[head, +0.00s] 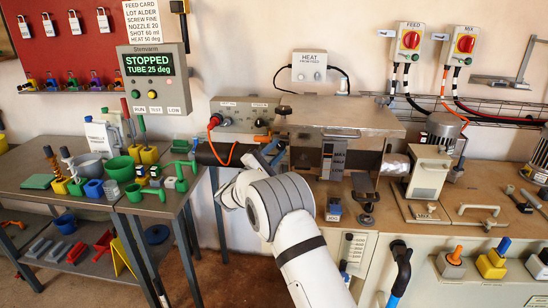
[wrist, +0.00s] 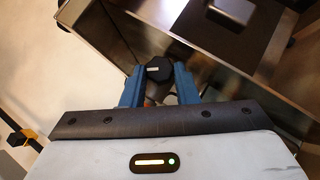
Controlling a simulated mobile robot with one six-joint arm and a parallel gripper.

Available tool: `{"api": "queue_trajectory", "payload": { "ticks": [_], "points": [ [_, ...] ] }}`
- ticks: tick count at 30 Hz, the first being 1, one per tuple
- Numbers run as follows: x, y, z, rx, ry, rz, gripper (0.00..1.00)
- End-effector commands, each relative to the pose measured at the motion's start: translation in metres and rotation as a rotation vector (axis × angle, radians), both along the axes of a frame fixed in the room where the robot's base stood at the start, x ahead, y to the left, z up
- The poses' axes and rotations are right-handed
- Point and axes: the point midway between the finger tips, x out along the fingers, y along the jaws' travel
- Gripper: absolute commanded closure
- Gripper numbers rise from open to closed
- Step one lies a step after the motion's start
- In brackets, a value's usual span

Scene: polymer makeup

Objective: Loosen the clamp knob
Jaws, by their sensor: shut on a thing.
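The black, many-sided clamp knob (wrist: 160,66) sits between the two blue fingers of my gripper (wrist: 158,76) in the wrist view. A short pale mark shows on its face. The fingers press on it from both sides, so my gripper is shut on the knob. In the head view my gripper (head: 273,149) reaches the left front of the metal-topped machine housing (head: 350,116), near the dark barrel (head: 208,153). My arm hides much of that spot, and I cannot make out the knob there.
The metal housing's edge lies close beyond the fingers. A control box (head: 243,116) with an orange cable stands left of it. A crowded side table (head: 152,203) is at the left. A white press-like unit (head: 428,170) stands on the bench at the right.

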Motion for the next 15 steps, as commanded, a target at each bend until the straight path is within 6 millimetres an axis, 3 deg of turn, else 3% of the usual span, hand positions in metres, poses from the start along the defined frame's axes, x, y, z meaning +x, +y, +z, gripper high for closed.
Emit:
{"api": "queue_trajectory", "payload": {
  "ticks": [15],
  "points": [
    [-0.0001,-0.0017,-0.0031,-0.05,0.006,-0.003,0.96]
  ]
}}
